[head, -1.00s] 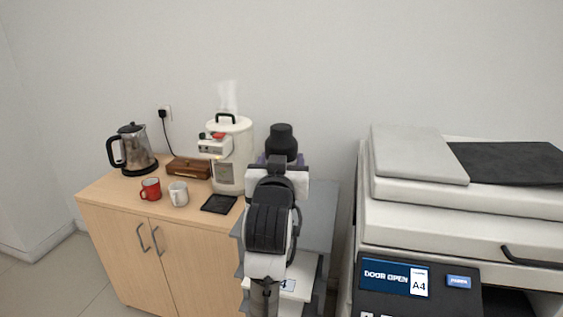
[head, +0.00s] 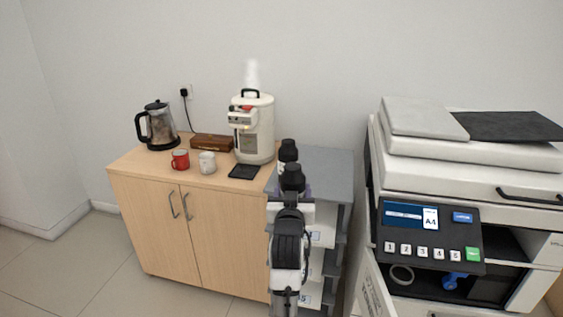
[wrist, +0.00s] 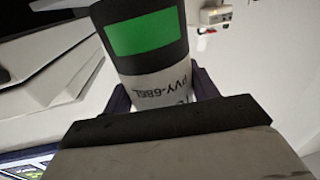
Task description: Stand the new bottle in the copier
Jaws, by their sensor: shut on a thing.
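My gripper (head: 291,194) is shut on the bottle (wrist: 148,45), seen close up in the wrist view. The bottle has a green band, a white label with black print, and a dark finger on each side. In the head view a black cap (head: 292,179) rises above my gripper, in front of the grey shelf unit. A second black cap (head: 288,150) shows just behind it; I cannot tell what it belongs to. The copier (head: 470,190) stands at the right. Its lower front is open, with a white ring (head: 401,274) and a blue part (head: 453,281) inside.
The copier's open door (head: 374,292) sticks out at its lower left. The grey shelf unit (head: 328,165) stands between copier and wooden cabinet (head: 225,225). On the cabinet are a kettle (head: 159,126), red mug (head: 180,160), white mug (head: 207,163) and steaming white urn (head: 258,130).

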